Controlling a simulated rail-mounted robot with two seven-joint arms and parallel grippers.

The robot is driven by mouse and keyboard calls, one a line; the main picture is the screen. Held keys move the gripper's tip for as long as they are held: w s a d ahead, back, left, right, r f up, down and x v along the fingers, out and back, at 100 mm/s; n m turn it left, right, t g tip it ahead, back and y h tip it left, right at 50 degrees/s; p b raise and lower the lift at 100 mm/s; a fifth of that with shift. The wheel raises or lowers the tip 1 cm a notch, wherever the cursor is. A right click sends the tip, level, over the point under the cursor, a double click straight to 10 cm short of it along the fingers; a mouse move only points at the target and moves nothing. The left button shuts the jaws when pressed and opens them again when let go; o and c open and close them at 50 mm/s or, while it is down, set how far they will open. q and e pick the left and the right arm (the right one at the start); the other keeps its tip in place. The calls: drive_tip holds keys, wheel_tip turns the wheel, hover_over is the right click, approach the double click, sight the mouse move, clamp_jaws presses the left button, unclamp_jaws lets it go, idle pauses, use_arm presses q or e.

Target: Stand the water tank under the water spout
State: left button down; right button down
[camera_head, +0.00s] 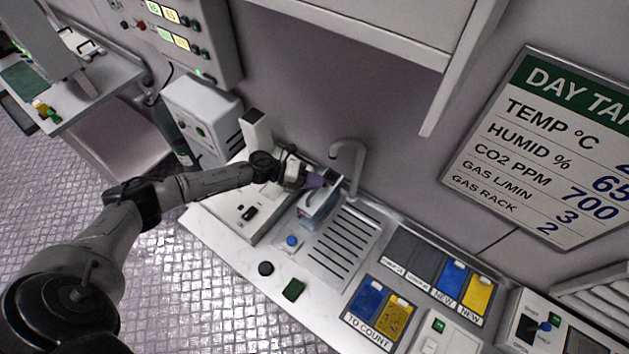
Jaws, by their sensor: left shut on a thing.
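The water tank (318,212) is a small see-through bluish box with a pale rim. It is at the sink area in the middle of the head view. My left gripper (313,181) reaches in from the left and is shut on the tank at its upper back side. The gripper and wrist hide part of the tank. The water spout (357,152) is a grey arched tap behind the tank, its outlet just above and right of the gripper. I cannot tell whether the tank's base touches the surface. My right gripper is not in view.
A slotted drainboard (345,243) lies right of the tank. A blue knob (292,241), a black knob (265,268) and a green pad (293,290) are near the counter's front. Blue and yellow cards (463,283) lie right. A shelf (370,35) overhangs at the back.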

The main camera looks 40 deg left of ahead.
use_arm(q)
drive_tip(key=c, duration=1.2)
unclamp_jaws()
drive_tip(key=shift+o, duration=0.2)
drive_tip(key=b+v, duration=0.1)
drive_tip(key=v, duration=1.1)
